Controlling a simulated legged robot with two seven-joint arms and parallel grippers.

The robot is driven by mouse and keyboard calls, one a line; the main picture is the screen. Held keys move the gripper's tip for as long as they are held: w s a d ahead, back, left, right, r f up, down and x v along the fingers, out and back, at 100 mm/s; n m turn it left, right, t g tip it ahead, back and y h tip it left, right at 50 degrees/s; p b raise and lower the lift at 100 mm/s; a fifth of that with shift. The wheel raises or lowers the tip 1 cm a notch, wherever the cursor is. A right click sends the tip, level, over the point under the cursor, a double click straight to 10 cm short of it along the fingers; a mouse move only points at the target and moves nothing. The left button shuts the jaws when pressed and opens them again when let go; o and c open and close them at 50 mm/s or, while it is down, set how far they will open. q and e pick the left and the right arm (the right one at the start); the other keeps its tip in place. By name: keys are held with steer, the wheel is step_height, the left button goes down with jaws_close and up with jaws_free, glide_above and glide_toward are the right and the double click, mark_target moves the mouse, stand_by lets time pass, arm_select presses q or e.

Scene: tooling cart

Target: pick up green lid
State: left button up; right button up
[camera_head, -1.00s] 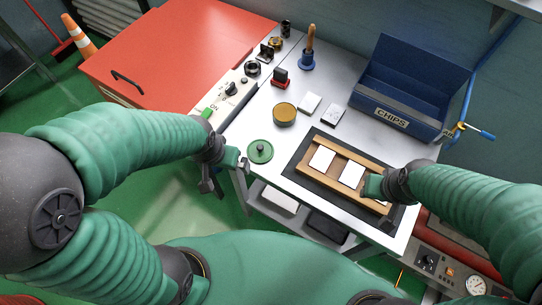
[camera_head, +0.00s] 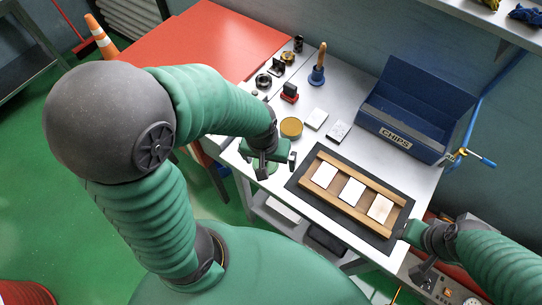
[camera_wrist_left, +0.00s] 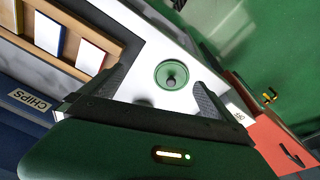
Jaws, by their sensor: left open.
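The green lid (camera_wrist_left: 180,67), round with a dark knob in its middle, lies flat on the white cart top in the left wrist view. My left gripper (camera_head: 268,165) is above the lid and mostly hides it in the head view. In the wrist view its two fingers (camera_wrist_left: 160,80) are spread wide, with the lid showing between them and nothing held. My right gripper (camera_head: 408,235) is past the front right edge of the wooden frame; its jaw opening is unclear.
An amber-topped round tin (camera_head: 291,127) stands just behind the left gripper. A wooden frame (camera_head: 333,197) with white tiles lies on a dark mat (camera_head: 305,190). A blue CHIPS bin (camera_head: 395,139), a wooden-handled tool (camera_head: 318,65) and a red stamp (camera_head: 290,92) stand farther back.

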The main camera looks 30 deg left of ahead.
arm_select(q)
steer(key=w+a+r+n+g+p, duration=0.2)
steer(key=w+a+r+n+p, duration=0.15)
steer(key=r+n+p, duration=0.6)
steer(key=shift+n, duration=0.85)
steer(key=f+b, duration=0.1)
steer(key=f, duration=0.5)
steer(key=f+b, duration=0.1)
steer(key=f, duration=0.6)
steer(key=shift+s+a, duration=0.1)
steer(key=shift+s, duration=0.1)
steer(key=f, duration=0.4)
steer(key=shift+w+a+f, duration=0.25)
steer(key=shift+f, duration=0.05)
steer(key=shift+w+f, duration=0.15)
steer(key=shift+f, duration=0.3)
steer(key=shift+r, duration=0.1)
steer(key=c, duration=1.4)
